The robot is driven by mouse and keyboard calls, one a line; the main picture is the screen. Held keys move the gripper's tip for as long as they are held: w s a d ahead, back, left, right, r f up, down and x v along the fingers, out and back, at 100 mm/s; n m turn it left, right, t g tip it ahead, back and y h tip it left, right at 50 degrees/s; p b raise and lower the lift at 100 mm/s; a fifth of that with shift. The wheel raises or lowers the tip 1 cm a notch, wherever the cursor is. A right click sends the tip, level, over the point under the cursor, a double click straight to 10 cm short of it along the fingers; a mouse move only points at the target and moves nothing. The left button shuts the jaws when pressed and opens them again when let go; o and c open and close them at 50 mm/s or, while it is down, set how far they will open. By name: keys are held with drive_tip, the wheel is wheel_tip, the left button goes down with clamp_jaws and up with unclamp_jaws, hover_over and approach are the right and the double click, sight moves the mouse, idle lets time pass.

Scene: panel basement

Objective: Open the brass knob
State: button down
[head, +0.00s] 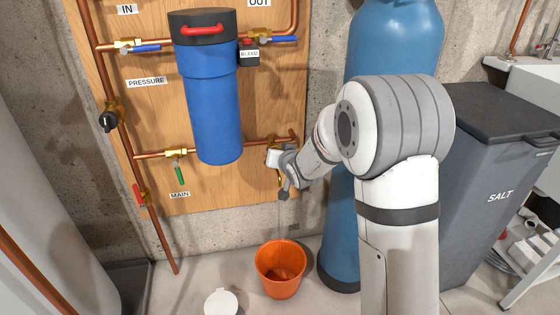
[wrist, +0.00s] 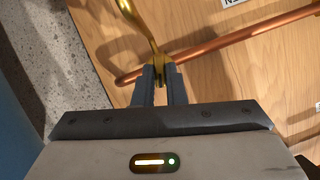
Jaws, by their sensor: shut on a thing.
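My gripper (wrist: 162,72) is shut on a brass part at the end of a copper pipe, which I take to be the brass knob (wrist: 159,57). The fingers stand on both sides of it and hide most of its shape. In the wrist view a curved brass spout (wrist: 143,25) runs up and left from it. In the head view my gripper (head: 275,158) is at the lower right of the wooden board, and a bit of brass shows below it. The knob itself is mostly hidden there.
An orange bucket (head: 280,270) stands on the floor below my gripper. A blue filter housing (head: 212,110) hangs to the left, with the green-handled MAIN valve (head: 180,174) below it. A tall blue tank (head: 338,235) stands close on the right, beside the grey SALT bin (head: 480,190).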

drive_tip(key=shift+a+n+h+b, duration=0.1)
drive_tip(key=shift+n+h+b, duration=0.5)
drive_tip(key=shift+b, duration=0.55)
drive_tip(key=c, duration=1.5)
unclamp_jaws()
drive_tip(key=shift+s+r, duration=0.25)
drive_tip(key=shift+s, duration=0.1)
drive_tip(key=p+v, duration=0.2)
drive_tip(key=v, duration=0.5)
drive_tip(key=shift+f+p, duration=0.2)
drive_tip(key=shift+p, duration=0.1)
